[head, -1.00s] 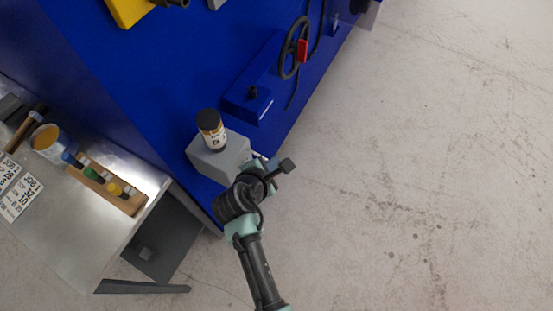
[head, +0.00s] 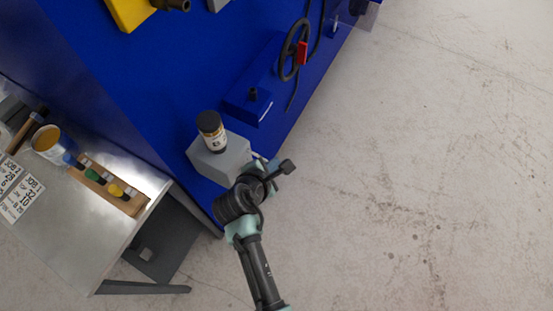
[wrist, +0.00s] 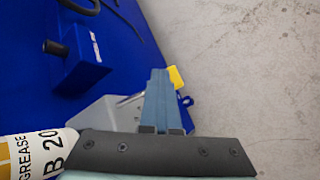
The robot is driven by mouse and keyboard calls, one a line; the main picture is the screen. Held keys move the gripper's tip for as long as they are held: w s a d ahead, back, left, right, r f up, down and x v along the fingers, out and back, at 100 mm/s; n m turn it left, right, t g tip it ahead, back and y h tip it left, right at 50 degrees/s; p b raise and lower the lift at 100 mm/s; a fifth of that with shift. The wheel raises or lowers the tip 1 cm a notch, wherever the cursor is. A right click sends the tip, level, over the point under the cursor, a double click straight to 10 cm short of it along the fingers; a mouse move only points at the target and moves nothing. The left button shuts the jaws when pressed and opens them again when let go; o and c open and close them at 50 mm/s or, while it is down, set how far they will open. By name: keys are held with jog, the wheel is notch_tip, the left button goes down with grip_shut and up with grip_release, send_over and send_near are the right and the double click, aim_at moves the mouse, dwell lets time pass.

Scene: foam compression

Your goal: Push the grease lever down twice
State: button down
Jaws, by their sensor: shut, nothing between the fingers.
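The grease unit is a grey box (head: 232,160) on the side of the blue machine, with a grease cartridge (head: 212,131) upright on it. In the wrist view the cartridge's label (wrist: 32,153) shows at the lower left and part of the grey box (wrist: 105,113) shows beside the fingers. A yellow tip (wrist: 177,77), seemingly the grease lever's end, shows just right of my gripper's fingertips (wrist: 158,73). The rest of the lever is mostly hidden behind the fingers. My gripper is shut and empty, close to the yellow tip; I cannot tell whether they touch.
A metal table (head: 70,235) at left holds a can (head: 48,143) and a wooden rack (head: 120,200). The floor (head: 430,170) at right is clear.

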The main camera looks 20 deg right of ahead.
jog(key=shift+r+p, duration=1.45)
jog(key=shift+p, duration=0.05)
notch_tip(320, 180, up, 5)
jog(key=p, duration=0.5)
